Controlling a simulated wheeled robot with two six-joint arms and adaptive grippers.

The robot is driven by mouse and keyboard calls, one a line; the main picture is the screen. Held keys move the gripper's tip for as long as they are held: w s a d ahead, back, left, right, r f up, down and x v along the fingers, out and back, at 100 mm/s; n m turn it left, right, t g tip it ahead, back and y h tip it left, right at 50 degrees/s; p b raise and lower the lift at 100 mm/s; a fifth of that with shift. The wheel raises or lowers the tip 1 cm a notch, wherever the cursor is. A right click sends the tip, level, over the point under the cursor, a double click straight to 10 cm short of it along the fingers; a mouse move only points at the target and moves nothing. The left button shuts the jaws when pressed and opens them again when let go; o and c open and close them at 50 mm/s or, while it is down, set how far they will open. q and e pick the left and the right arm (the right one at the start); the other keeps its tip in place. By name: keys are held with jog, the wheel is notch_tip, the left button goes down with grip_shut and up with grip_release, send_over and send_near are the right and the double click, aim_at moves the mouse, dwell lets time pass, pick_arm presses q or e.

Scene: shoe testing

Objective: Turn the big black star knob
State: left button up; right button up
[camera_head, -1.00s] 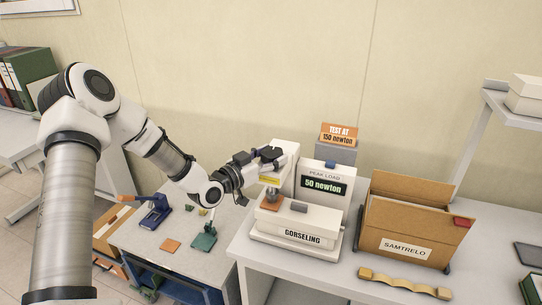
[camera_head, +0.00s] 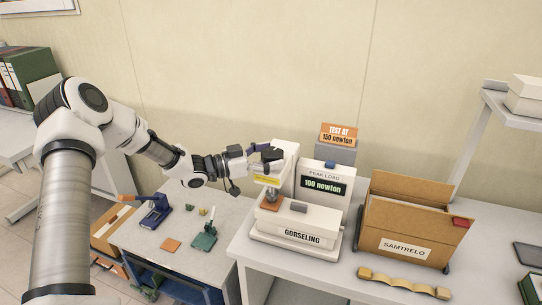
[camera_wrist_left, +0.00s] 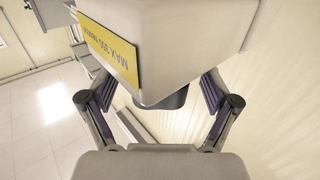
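The knob is not clearly seen there, and contact cannot be told. The display (camera_head: 324,185) reads 100 newton. My right gripper is not in view.
A sign (camera_head: 338,134) behind the machine reads "TEST AT 150 newton". A SAMTRELO box (camera_head: 410,215) stands to the right. A tan wavy strip (camera_head: 404,284) lies in front of it. A lower table with small tools (camera_head: 170,258) is at the left.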

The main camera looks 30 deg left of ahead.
pick_arm(q)
jog(key=shift+s+a, duration=0.1)
jog(key=v, duration=0.7)
jog(key=shift+s+a, duration=0.1)
dwell(0.4)
dwell(1.0)
